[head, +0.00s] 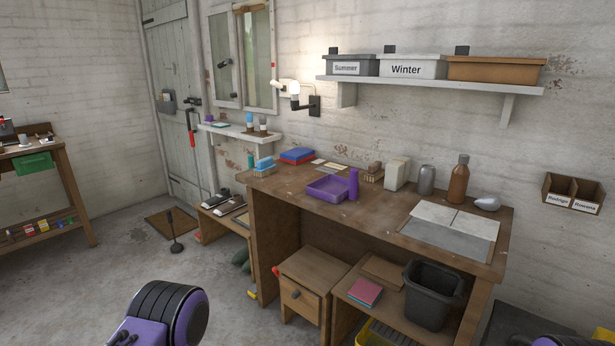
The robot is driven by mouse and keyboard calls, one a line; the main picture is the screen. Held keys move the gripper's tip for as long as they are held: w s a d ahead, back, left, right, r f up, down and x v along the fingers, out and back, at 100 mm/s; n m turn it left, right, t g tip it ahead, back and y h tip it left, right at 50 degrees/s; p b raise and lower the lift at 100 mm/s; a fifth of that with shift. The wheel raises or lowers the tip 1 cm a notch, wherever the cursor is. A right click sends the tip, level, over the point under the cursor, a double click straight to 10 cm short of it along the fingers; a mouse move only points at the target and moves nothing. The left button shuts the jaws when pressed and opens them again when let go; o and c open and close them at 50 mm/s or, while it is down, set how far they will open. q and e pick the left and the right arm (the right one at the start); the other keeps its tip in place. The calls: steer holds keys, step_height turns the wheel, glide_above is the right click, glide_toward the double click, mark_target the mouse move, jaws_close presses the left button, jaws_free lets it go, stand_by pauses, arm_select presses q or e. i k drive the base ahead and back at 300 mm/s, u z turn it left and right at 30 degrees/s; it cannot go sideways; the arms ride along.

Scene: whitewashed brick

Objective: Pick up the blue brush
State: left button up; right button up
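A small light-blue object (264,162), which looks like the blue brush, sits at the far left corner of the brown workbench (290,192). It is small in the head view, so its bristles and handle cannot be made out clearly. A blue and red box-like item (297,155) lies just right of it and farther back. Neither gripper shows in the head view. Only purple and black parts of my own arms show at the bottom edge, well in front of the bench.
A purple tray (326,189) and a purple bottle (353,184) stand right of the blue object. A narrow wall shelf (238,134) hangs behind it. A stool-like drawer unit (309,278) and a dark bin (432,296) stand below. Open floor (110,275) lies to the left.

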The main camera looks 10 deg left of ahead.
mark_target(265, 167)
steer(key=i, duration=0.1)
steer(key=u, duration=1.65)
steer(key=i, duration=2.65)
steer(key=z, duration=1.5)
